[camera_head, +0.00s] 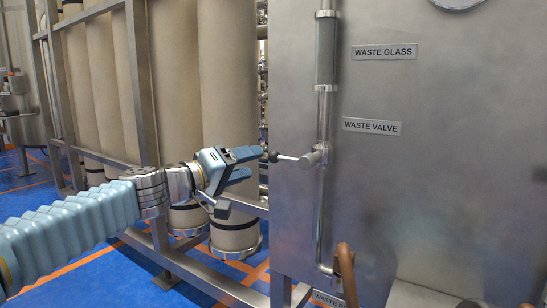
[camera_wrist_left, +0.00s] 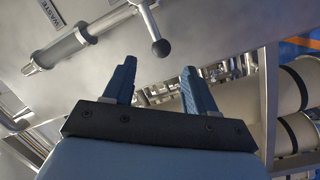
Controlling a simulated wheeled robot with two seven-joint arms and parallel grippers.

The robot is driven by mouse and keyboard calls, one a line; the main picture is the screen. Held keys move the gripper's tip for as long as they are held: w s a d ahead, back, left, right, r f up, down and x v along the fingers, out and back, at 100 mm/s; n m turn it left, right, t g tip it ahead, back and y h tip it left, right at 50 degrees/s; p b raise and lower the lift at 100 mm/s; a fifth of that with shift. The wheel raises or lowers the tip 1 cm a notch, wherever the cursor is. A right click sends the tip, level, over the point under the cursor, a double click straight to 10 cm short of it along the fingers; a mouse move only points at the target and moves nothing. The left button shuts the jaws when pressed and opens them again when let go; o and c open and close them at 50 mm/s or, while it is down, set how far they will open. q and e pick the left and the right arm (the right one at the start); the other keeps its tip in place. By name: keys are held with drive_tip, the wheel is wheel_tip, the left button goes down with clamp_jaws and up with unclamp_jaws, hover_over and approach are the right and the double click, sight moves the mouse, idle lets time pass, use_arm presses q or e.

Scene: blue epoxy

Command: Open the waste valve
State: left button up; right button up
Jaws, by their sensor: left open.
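The waste valve (camera_head: 318,154) sits on a vertical steel pipe below its "WASTE VALVE" label (camera_head: 372,127). Its lever (camera_head: 292,157) points left, roughly level, and ends in a dark ball knob (camera_head: 273,156). My left gripper (camera_head: 257,163) is open, its blue fingers pointing right at the knob. In the left wrist view, the knob (camera_wrist_left: 160,47) shows just beyond and between the fingertips (camera_wrist_left: 159,65), with the lever (camera_wrist_left: 146,18) running up from it. The gripper appears empty; whether the upper finger touches the knob I cannot tell. My right gripper is not in view.
A steel panel (camera_head: 450,170) fills the right side. A sight glass (camera_head: 325,50) is on the pipe above the valve. A copper-coloured pipe (camera_head: 346,275) stands low in front. Beige cylinders (camera_head: 228,90) in a steel frame (camera_head: 143,80) stand behind my left arm.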

sight(269, 158)
use_arm(q)
drive_tip(key=p+x, duration=0.1)
drive_tip(key=x, duration=0.7)
drive_tip(key=shift+w+d, duration=0.25)
drive_tip(key=shift+f, duration=0.1)
clamp_jaws()
